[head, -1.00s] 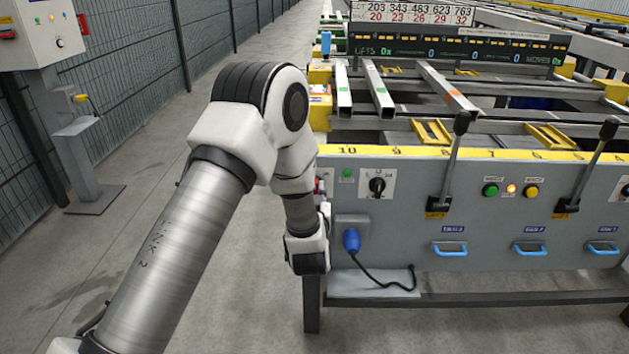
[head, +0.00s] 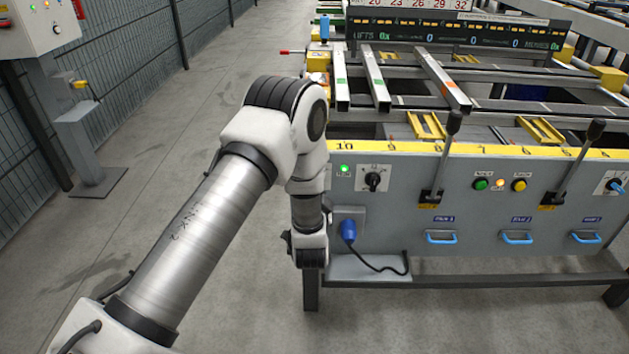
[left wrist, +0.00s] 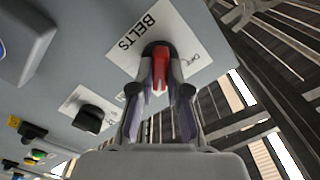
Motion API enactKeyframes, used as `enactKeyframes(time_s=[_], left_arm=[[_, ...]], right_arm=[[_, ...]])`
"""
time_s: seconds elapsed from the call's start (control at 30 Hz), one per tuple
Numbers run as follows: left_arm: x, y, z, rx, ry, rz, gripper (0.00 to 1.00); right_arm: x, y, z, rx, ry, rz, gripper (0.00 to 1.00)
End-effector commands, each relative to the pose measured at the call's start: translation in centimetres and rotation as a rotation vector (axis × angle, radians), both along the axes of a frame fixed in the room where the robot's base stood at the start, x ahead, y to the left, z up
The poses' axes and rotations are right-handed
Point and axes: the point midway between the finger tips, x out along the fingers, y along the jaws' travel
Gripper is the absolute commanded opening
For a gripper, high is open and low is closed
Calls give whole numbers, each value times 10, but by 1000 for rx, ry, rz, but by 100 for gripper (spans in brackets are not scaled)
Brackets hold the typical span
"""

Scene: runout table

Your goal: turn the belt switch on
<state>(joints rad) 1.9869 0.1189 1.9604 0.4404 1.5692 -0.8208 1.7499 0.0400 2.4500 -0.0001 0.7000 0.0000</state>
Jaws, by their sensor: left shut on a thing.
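The belt switch (left wrist: 160,66) has a red handle and a white plate marked BELTS (left wrist: 122,38); part of its lettering at the right side is "OFF"-like but too small to read surely. My left gripper (left wrist: 160,88) is shut on the red handle, one finger on each side. In the head view my left arm's wrist (head: 308,240) is at the left end of the grey control panel (head: 400,215) and hides the belt switch. A small green lamp (head: 344,169) near it is lit. My right gripper is not in view.
A black rotary switch (head: 373,180) is right of the lamp. A blue plug (head: 348,231) with a cable hangs below. Two tall levers (head: 440,160) stand along the panel.

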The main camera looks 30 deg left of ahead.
Motion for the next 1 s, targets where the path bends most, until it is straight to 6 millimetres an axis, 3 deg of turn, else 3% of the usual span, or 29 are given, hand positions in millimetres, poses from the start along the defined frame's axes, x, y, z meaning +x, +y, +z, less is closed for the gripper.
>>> enactKeyframes(time_s=[0.57, 0.6, 0.63, 1.0], left_arm=[[0, 0, 0, 31, 17, 0, 0], [0, 0, 0, 31, 17, 0, 30], [0, 0, 0, 31, 17, 0, 40], [-4, -3, 0, 29, 18, -1, 41]], right_arm=[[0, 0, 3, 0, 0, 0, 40], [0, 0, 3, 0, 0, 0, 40], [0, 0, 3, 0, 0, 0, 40], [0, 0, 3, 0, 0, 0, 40]])
